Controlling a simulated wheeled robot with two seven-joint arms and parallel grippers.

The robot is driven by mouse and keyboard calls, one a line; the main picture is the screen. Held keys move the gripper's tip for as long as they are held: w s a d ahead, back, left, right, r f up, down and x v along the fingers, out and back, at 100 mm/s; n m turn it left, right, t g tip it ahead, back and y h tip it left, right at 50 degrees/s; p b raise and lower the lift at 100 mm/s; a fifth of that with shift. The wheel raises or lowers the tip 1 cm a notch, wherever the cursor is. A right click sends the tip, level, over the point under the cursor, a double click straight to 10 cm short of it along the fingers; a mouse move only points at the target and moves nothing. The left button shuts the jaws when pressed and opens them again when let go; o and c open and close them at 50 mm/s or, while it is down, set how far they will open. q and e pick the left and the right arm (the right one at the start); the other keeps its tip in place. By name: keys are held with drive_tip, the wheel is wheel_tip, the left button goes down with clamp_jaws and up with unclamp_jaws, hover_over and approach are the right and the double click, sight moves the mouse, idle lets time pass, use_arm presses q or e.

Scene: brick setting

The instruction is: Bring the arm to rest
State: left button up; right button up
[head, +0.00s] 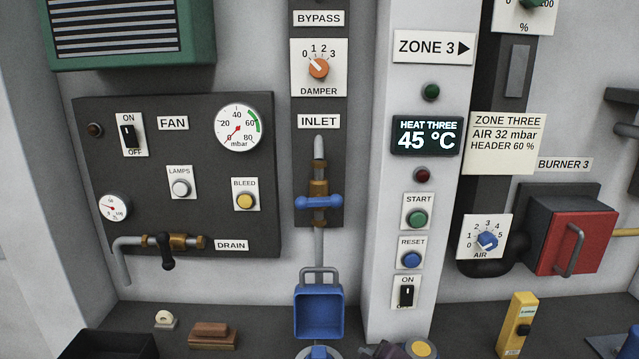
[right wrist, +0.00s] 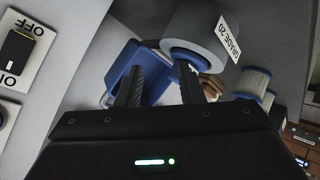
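My right gripper (right wrist: 158,78) shows in the right wrist view. Its two dark fingers stand apart, with no object visibly held between them. A blue bin (right wrist: 125,62) and a grey roll with a blue core and a "GRADE 20" label (right wrist: 203,35) show beyond the fingertips. I cannot tell whether the fingers touch either one. I make out neither gripper for certain in the head view. My left gripper is in neither view.
The wall carries a dark fan panel (head: 180,130), an inlet valve with a blue handle (head: 318,202), a white pillar with buttons (head: 380,250) and a red burner box (head: 570,240). The blue bin (head: 318,285), a yellow device (head: 515,325) and a brown block (head: 212,335) stand low down.

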drive_tip(key=s+d+f+m+g+h, duration=0.25)
drive_tip(key=s+d+m, duration=0.3)
drive_tip(key=s, duration=0.65)
drive_tip(key=s+d+f+m+g+h, duration=0.2)
drive_tip(key=s+d+f+m+g, duration=0.25)
drive_tip(key=s, duration=0.65)
wheel_tip(320, 180, down, 30)
drive_tip(key=s+d, duration=0.2)
drive_tip(key=s+d+f+g, duration=0.2)
drive_tip(key=s+d+f, duration=0.1)
drive_tip(key=s+f, duration=1.4)
drive_tip(key=s, duration=0.2)
drive_tip(key=shift+s, duration=0.3)
